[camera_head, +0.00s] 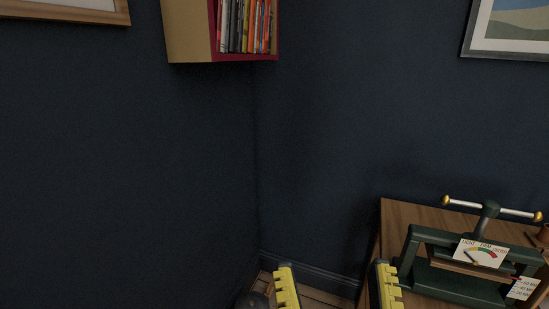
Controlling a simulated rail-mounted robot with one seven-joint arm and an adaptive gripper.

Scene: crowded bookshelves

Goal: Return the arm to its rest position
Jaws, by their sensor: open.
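My gripper (334,287) shows at the bottom edge of the head view. Its two yellow, notched fingers stand wide apart, with nothing between them but floor and wall behind. The gripper is open and empty. The right finger is close to the left side of the wooden table in the picture; I cannot tell the true gap. The rest of my arm is mostly out of view below.
A wooden table (400,212) at the right carries a dark green press (425,232) with a gauge and a brass-ended handle. A wall shelf (190,35) with several books hangs above. Framed pictures (510,50) hang on the dark walls. The middle is clear.

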